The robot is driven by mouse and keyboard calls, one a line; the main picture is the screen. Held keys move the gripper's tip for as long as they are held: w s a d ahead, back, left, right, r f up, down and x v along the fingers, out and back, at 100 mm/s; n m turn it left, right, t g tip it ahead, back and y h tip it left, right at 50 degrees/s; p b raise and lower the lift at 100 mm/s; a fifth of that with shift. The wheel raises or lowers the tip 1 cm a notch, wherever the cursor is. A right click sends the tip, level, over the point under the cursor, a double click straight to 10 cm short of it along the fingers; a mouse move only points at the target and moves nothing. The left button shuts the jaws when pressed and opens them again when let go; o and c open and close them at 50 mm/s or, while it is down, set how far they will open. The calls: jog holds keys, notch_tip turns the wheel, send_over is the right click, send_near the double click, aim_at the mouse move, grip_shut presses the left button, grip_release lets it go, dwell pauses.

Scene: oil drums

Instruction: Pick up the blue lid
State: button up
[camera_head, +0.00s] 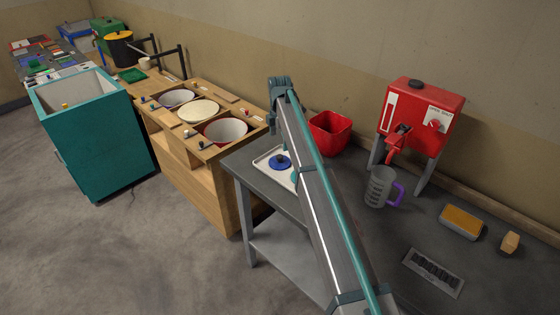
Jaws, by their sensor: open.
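The blue lid (280,161) is a small round disc with a raised knob. It lies flat on a white tray (264,160) at the left end of the dark grey table. A long grey and teal beam passes in front of the tray's right side and hides part of it. The lid is close to the left edge of this beam. I cannot make out my gripper in this view.
A red bin (330,133) stands behind the tray. A red dispenser (420,115), a clear jug with a purple handle (379,187) and a yellow sponge tray (462,221) are to the right. A wooden cabinet with round basins (226,131) adjoins the table's left. Open floor lies front left.

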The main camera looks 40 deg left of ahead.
aim_at(280, 156)
jog(key=shift+w+f+p, duration=0.15)
jog(key=shift+f+p, duration=1.45)
jog(key=shift+f, duration=2.65)
jog(key=c, duration=1.9)
